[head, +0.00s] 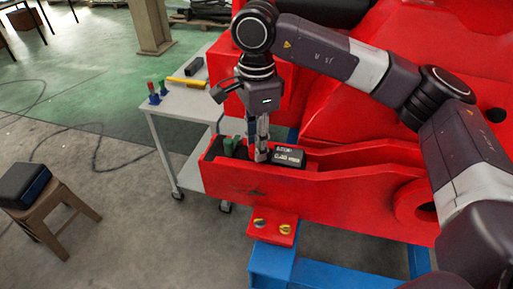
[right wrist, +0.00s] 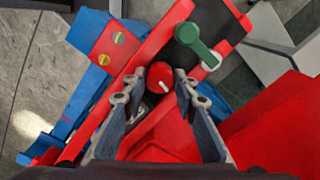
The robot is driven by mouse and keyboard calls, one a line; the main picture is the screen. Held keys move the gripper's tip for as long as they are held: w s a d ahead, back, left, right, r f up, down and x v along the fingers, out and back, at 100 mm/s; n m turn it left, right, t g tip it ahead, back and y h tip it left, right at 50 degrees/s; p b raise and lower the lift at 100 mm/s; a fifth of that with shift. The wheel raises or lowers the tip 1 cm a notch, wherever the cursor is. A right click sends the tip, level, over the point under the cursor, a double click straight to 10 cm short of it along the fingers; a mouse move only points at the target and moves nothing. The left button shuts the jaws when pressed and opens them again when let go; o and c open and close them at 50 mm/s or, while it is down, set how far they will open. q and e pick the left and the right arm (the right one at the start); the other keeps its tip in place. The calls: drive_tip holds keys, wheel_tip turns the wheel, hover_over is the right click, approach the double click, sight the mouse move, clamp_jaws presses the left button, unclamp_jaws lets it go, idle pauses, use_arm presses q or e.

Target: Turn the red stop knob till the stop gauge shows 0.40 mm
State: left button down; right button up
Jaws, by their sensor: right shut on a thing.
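The red stop knob (right wrist: 160,76) has a white pointer mark and shows between the fingertips in the right wrist view. My right gripper (head: 262,156) reaches down into the red channel and is shut on the knob, which the fingers hide in the head view. In the right wrist view my right gripper (right wrist: 159,88) has one finger on each side of it. A dark box (head: 289,159) with small white lettering sits just right of the fingers; I cannot read a gauge value on it. My left gripper is not in view.
A green lever (right wrist: 190,37) stands close to the knob; it also shows in the head view (head: 229,146). Red channel walls (head: 335,197) flank the gripper. A grey trolley (head: 185,104) with tools stands behind left. A stool (head: 50,208) bears a dark case.

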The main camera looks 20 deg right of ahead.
drive_tip(key=shift+w+r+n, duration=0.1)
drive_tip(key=shift+r+n, duration=0.05)
drive_tip(key=shift+n, duration=0.25)
drive_tip(key=o, duration=1.2)
drive_tip(key=shift+c, duration=0.2)
wheel_tip(320, 180, up, 12)
